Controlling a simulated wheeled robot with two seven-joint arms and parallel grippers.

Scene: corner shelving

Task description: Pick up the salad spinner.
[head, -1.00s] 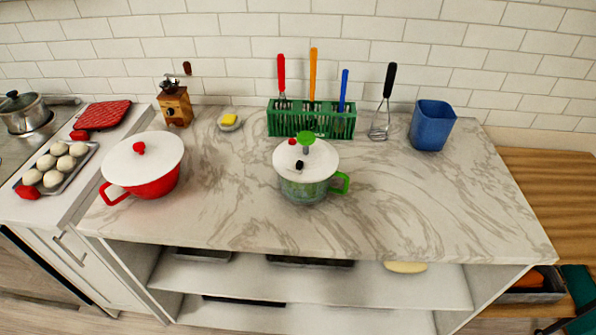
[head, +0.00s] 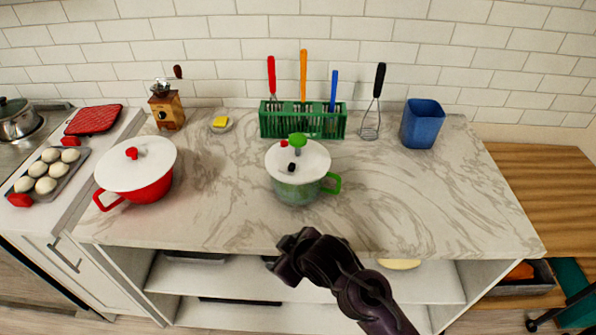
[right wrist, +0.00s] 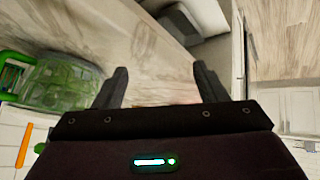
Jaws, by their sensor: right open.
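The salad spinner (head: 298,172) stands upright on the marble counter, with a green see-through bowl, a white lid, a green knob and a green side handle. In the right wrist view the green bowl (right wrist: 68,82) lies at the left edge, beside the fingers and apart from them. My right gripper (right wrist: 160,82) is open and empty. In the head view my right gripper (head: 287,258) is dark, in front of the counter's front edge and nearer than the spinner. My left gripper is not in view.
A red pot (head: 140,175) with a white lid stands to the left. A green rack (head: 300,122) with utensils stands behind the spinner, and a blue container (head: 422,123) at the back right. The counter (head: 420,205) is clear to the spinner's right. Shelves (head: 230,278) lie below.

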